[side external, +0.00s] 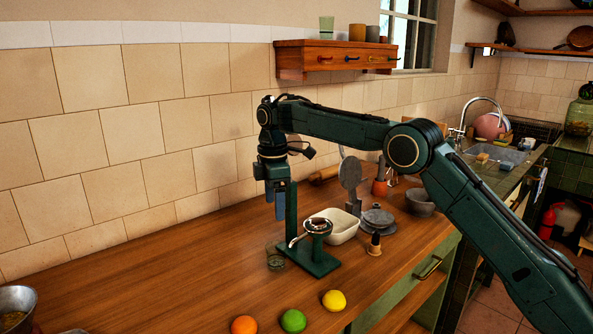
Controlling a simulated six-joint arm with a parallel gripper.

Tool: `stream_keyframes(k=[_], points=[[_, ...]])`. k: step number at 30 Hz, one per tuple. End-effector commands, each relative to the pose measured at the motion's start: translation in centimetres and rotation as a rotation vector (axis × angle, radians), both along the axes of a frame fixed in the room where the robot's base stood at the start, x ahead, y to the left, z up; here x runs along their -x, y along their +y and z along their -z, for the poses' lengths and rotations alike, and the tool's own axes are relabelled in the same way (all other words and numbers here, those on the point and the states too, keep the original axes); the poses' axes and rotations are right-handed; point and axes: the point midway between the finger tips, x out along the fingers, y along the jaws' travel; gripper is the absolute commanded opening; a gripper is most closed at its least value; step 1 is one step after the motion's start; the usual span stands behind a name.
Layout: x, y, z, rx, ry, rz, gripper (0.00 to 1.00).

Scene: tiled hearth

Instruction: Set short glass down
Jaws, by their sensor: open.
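The short glass (275,259) is clear and stands upright on the wooden counter, just left of a green stand with a metal press (318,227). My gripper (280,212) points down above the glass, with a visible gap between its fingers and the rim. Its fingers are seen nearly edge-on and hold nothing that I can see. The upright post of the green stand is close to the right of the fingers.
A white dish (336,228) and a dark-handled tamper (375,244) stand right of the press. An orange (244,325), a lime (293,321) and a lemon (334,300) lie in front. A metal bowl (15,306) is at lower left. The counter left of the glass is clear.

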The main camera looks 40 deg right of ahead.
Motion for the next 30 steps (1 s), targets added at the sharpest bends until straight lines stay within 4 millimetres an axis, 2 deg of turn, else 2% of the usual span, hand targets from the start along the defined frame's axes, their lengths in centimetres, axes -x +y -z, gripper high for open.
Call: stream_keyframes(k=[8,21,25,30], points=[[0.0,0.0,0.9,0.0,0.001,0.001,0.73],[0.0,0.0,7.0,0.0,0.003,0.001,0.73],[0.0,0.0,8.1,0.0,0.001,0.001,0.73],[0.0,0.0,8.6,-0.001,-0.001,0.001,0.73]])
